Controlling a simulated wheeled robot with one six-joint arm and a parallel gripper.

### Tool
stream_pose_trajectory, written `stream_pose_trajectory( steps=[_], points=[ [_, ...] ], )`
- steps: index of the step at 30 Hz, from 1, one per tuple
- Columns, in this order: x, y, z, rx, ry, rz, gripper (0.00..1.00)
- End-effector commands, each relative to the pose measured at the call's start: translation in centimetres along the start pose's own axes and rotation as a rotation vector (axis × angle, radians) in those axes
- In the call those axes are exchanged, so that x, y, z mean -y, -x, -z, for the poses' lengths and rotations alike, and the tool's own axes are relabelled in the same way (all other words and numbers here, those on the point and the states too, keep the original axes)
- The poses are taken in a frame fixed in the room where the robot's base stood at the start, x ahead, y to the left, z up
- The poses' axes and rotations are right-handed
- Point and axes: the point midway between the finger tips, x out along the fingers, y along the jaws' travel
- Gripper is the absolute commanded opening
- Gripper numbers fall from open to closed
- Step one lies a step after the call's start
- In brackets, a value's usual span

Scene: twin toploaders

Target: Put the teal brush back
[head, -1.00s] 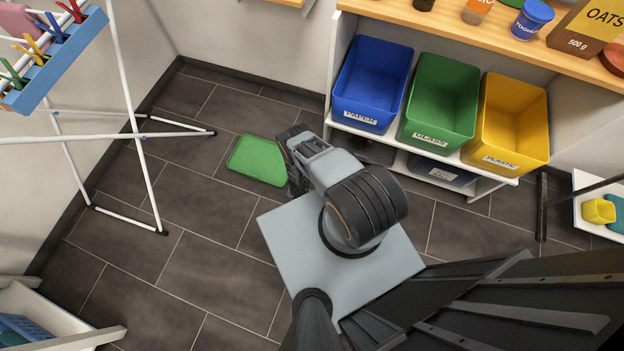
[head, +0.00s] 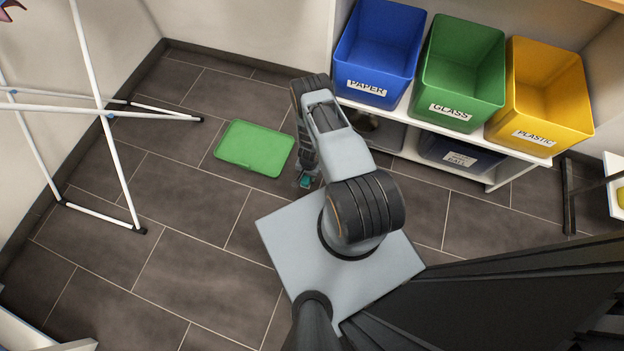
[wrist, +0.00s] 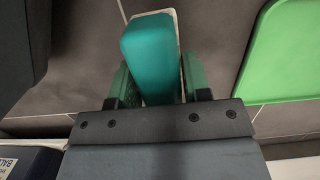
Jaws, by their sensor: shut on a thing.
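The teal brush (wrist: 150,50) is between the two fingers of my gripper (wrist: 160,85) in the wrist view, and the gripper is shut on it. In the head view a small teal part of the brush (head: 305,181) shows below my gripper (head: 308,170), just right of the green tray. My arm hides most of the rest of it. The green tray (head: 254,148) lies flat on the floor to the left of my gripper. Its edge also shows at the right of the wrist view (wrist: 290,60).
A shelf unit (head: 425,154) stands to the right, with blue paper (head: 378,50), green glass (head: 458,72) and yellow plastic (head: 540,95) bins. A dark bin (head: 460,154) sits on its lower level. A white drying rack (head: 105,120) stands at the left. Floor between is clear.

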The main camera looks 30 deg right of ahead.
Motion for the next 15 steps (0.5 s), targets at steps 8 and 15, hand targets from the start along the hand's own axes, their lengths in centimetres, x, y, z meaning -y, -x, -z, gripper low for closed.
stream_pose_trajectory(
  steps=[8, 15],
  points=[
    [-0.3, -2.8, 2.4, -0.001, -0.001, 0.001, 0.25],
    [-0.4, -3.2, 3.3, -0.001, -0.001, 0.001, 0.25]
  ],
)
